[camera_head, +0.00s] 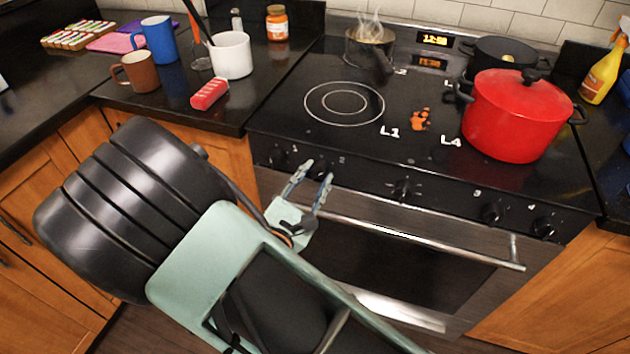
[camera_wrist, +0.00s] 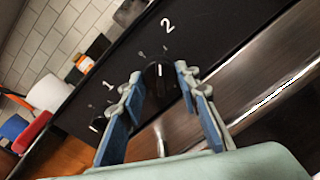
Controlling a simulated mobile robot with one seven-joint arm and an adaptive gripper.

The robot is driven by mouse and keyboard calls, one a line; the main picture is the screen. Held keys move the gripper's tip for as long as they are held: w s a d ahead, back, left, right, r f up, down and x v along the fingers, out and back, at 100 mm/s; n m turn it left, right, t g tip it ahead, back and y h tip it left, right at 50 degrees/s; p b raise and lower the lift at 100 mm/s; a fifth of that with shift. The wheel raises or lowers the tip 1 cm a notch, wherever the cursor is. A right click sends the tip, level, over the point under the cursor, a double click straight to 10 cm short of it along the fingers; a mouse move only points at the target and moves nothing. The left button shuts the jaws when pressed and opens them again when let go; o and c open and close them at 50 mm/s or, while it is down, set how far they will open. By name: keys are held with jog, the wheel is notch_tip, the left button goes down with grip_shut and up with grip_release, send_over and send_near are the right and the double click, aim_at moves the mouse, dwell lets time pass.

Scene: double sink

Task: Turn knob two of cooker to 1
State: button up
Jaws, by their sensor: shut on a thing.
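The cooker (camera_head: 290,104) has a row of black knobs on its dark front panel. Knob two (camera_wrist: 160,84) sits below the white number 2 in the wrist view, with a pale mark on its face. My gripper (camera_wrist: 158,75) has a finger on each side of knob two and is shut on it. In the head view my gripper (camera_head: 307,174) is at the left part of the panel, and its fingers largely cover knob two. Knob one (camera_head: 277,156) is to its left, clear of the fingers. The exact setting of knob two is too small to read.
A steel oven handle (camera_head: 430,242) runs below the knobs. A red pot (camera_head: 515,115), a dark pan (camera_head: 498,50) and a steaming small pot (camera_head: 371,50) stand on the hob. Mugs, including a white one (camera_head: 231,56), stand on the left counter.

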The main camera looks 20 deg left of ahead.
jog(key=shift+m+b, duration=1.4)
jog(key=shift+m, duration=0.4)
jog(key=shift+r+y, duration=0.1)
jog(key=shift+y, duration=0.2)
jog(key=o, duration=1.2)
jog(key=shift+c, duration=0.2)
jog(key=s+a, duration=0.1)
jog(key=s, duration=1.1)
jog(key=shift+a+r, duration=0.15)
jog(key=shift+r, duration=0.2)
